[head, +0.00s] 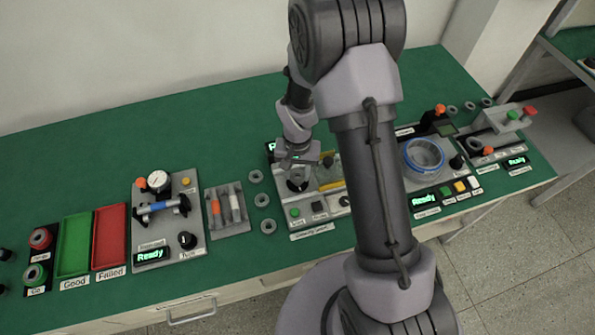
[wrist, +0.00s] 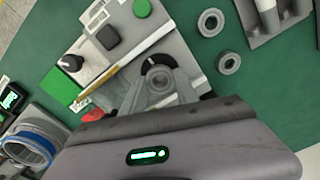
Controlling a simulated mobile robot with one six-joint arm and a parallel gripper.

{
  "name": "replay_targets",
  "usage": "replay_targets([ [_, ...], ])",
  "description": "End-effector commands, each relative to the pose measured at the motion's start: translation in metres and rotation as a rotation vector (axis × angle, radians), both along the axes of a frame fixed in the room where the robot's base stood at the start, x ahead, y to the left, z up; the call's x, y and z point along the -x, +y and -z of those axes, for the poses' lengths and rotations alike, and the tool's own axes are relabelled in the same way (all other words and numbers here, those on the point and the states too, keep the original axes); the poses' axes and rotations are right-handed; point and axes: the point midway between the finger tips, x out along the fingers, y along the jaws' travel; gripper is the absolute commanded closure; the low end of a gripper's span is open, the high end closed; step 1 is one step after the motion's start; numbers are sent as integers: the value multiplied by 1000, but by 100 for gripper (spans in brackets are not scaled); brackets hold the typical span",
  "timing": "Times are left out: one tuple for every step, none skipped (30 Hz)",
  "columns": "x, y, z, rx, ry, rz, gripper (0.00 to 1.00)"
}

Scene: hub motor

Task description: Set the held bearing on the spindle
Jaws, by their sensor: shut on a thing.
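My gripper (head: 298,160) is over the assembly station (head: 319,212) in the head view, just above a round black part (head: 297,185). In the wrist view my gripper (wrist: 160,88) is shut on the bearing (wrist: 157,84), a small grey ring seen between the fingertips. A black round part with a white mark (wrist: 158,64) shows just beyond the bearing, partly covered by it and the fingers. The spindle cannot be made out clearly. Whether the bearing touches anything below it I cannot tell.
Loose grey rings (head: 261,199) lie on the green table left of the station; two (wrist: 210,22) show in the wrist view. A tool holder (head: 227,211) stands left, a blue-rimmed ring (head: 424,154) right.

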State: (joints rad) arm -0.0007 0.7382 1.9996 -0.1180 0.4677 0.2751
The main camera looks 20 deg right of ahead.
Motion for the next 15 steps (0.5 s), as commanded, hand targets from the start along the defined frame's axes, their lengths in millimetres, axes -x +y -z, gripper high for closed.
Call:
replay_targets([
  [0,0,1,0,0,0,100],
  [0,0,2,0,0,0,100],
  [0,0,2,0,0,0,100],
  [0,0,2,0,0,0,100],
  [0,0,3,0,0,0,100],
  [0,0,3,0,0,0,100],
  [0,0,4,0,0,0,100],
  [0,0,4,0,0,0,100],
  [0,0,4,0,0,0,100],
  [0,0,5,0,0,0,100],
  [0,0,5,0,0,0,100],
  [0,0,6,0,0,0,100],
  [0,0,6,0,0,0,100],
  [0,0,6,0,0,0,100],
  [0,0,7,0,0,0,100],
])
